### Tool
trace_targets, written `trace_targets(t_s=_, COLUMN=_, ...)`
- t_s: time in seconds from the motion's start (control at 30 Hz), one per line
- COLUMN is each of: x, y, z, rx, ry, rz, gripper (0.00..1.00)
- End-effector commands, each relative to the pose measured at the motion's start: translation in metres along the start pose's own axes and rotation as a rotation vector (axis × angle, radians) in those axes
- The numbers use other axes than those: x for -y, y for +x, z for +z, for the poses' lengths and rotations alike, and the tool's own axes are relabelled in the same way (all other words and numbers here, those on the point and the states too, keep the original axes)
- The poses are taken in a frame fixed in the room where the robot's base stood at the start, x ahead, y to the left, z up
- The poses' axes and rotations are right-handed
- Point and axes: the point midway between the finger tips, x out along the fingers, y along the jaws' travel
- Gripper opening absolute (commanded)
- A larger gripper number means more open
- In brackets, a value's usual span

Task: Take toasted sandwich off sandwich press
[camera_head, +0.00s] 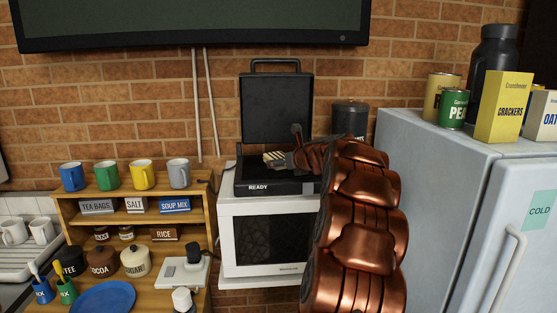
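The sandwich press (255,189) is black, with READY on its front edge, and stands on the white microwave. Its lid (276,112) is raised upright. A small piece of the toasted sandwich (271,156), pale with dark stripes, shows at the left tip of my gripper (284,158). My gripper reaches in from the right, low over the base plate. My copper-coloured arm hides the right part of the press. The fingers are small and dark here, so I cannot tell whether they are closed on the sandwich or only beside it.
The microwave (262,240) stands below the press. A wooden shelf (125,217) with several mugs and jars is at left. A blue plate (105,298) lies at lower left. A dark canister (350,118) is behind my arm. The fridge (432,190) stands close on the right.

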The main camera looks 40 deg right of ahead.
Motion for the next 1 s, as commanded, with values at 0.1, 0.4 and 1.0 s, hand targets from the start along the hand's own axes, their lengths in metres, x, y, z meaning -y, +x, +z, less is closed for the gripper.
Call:
trace_targets(t_s=0.1, x=-0.0001, y=0.0012, z=0.0000, rx=0.000, ry=0.000, rz=0.000, gripper=1.00)
trace_targets(t_s=0.4, x=-0.0004, y=0.0010, z=-0.0005, rx=-0.001, ry=0.000, rz=0.001, gripper=0.80)
trace_targets(t_s=1.0, x=0.0000, y=-0.0007, z=0.0034, rx=0.000, ry=-0.001, rz=0.001, gripper=0.53)
